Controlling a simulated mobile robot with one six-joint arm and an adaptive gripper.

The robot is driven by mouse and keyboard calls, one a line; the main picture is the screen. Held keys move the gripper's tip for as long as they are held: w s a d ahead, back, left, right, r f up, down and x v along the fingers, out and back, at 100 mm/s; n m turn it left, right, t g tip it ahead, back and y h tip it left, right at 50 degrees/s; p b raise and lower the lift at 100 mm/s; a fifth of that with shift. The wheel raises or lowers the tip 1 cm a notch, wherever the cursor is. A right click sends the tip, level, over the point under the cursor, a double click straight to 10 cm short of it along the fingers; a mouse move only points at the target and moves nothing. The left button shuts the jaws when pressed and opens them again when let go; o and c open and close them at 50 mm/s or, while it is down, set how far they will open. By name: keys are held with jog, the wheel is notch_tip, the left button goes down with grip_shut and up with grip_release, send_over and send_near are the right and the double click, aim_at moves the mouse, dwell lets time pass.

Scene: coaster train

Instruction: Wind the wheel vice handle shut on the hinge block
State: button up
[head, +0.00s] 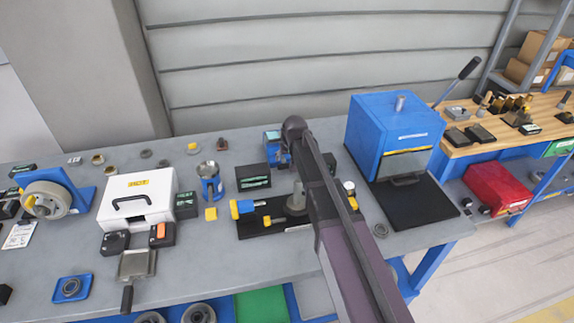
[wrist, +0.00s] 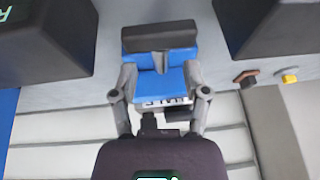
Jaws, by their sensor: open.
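A small blue vice (wrist: 158,80) with a pale lettered label sits between the fingers of my gripper (wrist: 160,92) in the wrist view. The fingers are apart, one on each side of it; I cannot tell whether they touch it. A dark block (wrist: 160,36) lies across the vice's far end; I cannot tell whether it is a jaw or the hinge block. A small black part shows near my palm, perhaps the handle. In the head view the blue vice (head: 272,138) shows partly behind my arm, which hides my gripper.
A dark box (head: 254,178) with a green label stands close beside the vice, and another dark box (wrist: 250,28) flanks its other side. A black fixture plate (head: 262,226) lies in front. A blue cabinet (head: 378,135) stands right; a white case (head: 135,212) stands left.

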jog(key=shift+b+x, duration=0.9)
jog(key=shift+x, duration=0.4)
